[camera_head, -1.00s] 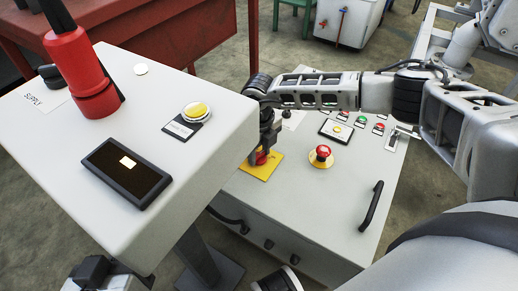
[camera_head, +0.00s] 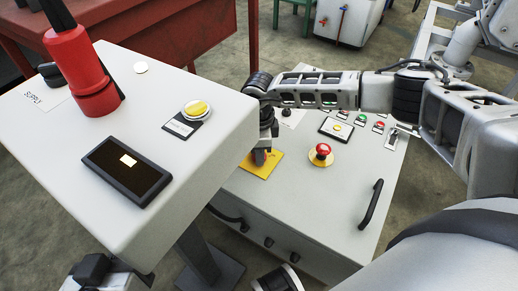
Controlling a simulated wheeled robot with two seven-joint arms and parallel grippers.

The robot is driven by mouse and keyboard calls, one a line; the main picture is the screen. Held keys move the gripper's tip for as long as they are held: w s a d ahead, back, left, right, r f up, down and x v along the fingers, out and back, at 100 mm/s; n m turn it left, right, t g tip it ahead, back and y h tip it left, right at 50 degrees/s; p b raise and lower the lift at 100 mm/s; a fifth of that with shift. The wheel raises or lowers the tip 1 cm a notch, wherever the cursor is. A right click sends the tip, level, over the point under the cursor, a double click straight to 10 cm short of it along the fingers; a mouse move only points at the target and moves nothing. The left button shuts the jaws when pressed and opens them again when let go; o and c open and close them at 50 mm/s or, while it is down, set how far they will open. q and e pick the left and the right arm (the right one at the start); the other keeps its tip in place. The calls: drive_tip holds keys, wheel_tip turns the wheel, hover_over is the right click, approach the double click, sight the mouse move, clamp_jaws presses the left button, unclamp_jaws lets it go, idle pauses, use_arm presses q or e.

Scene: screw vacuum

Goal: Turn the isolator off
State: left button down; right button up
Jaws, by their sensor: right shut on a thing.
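The isolator is a red knob (camera_head: 265,158) on a yellow plate (camera_head: 262,170), set on the light grey top of the lower cabinet. My right gripper (camera_head: 260,158) reaches in from the right, points down and is shut on the red knob. Its fingers hide much of the knob, so its exact angle is hard to read.
A red mushroom button (camera_head: 321,150) stands right of the yellow plate. The white supply console (camera_head: 130,210) stands close on the left, with a red cylinder (camera_head: 82,72) and a yellow button (camera_head: 196,109). A black handle (camera_head: 370,205) rises at the cabinet's front.

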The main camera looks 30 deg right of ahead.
drive_tip(key=shift+n, duration=1)
drive_tip(key=o, duration=1)
